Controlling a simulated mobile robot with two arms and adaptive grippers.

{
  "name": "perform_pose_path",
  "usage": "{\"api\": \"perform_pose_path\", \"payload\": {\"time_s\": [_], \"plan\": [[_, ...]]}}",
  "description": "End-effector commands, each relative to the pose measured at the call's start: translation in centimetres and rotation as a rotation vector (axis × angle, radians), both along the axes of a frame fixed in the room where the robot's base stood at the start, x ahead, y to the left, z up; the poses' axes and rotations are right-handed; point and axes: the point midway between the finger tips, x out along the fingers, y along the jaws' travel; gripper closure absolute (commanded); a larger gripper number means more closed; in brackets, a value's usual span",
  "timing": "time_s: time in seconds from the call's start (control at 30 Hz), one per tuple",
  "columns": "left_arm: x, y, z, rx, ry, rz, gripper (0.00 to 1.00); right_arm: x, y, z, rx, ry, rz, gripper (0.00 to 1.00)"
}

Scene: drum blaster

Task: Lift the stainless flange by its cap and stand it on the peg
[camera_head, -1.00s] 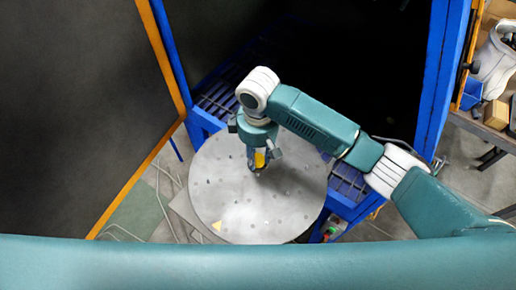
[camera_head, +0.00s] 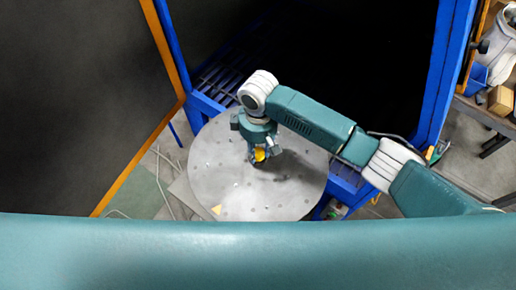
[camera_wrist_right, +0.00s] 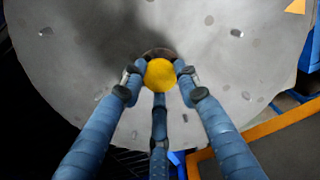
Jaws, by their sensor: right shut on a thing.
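My right gripper (camera_head: 259,158) points down over the round grey table. It has several blue-grey fingers, and they are shut around a round yellow cap (camera_head: 260,155). In the right wrist view the cap (camera_wrist_right: 160,75) sits between the fingertips. A dark brownish rim of the flange (camera_wrist_right: 152,53) shows just behind the cap; the rest of the flange is hidden below it and the fingers. I cannot tell from these views how far the flange is above the table. I cannot pick out the peg for certain. My left gripper is not in view.
The round grey table (camera_head: 230,190) has several small studs or holes and an orange triangle mark (camera_head: 217,209) near its front edge. A blue frame (camera_head: 447,75) stands behind it. A dark door panel (camera_head: 70,90) with an orange edge stands at the left.

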Motion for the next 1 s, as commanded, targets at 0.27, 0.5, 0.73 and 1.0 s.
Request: {"api": "perform_pose_path", "payload": {"time_s": [0.27, 0.5, 0.73, 1.0], "plan": [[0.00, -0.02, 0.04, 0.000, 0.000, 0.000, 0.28, 0.00, 0.02, -0.10, 0.001, -0.001, 0.000, 0.95], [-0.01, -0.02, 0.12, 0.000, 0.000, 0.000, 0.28, -0.03, 0.01, -0.58, 0.001, -0.001, 0.000, 0.95], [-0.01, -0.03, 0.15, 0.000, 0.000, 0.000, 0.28, -0.05, -0.02, -0.90, 0.001, -0.001, 0.000, 0.95], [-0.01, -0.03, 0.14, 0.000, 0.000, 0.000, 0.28, -0.05, -0.02, -0.89, 0.001, -0.001, 0.000, 0.55]]}}
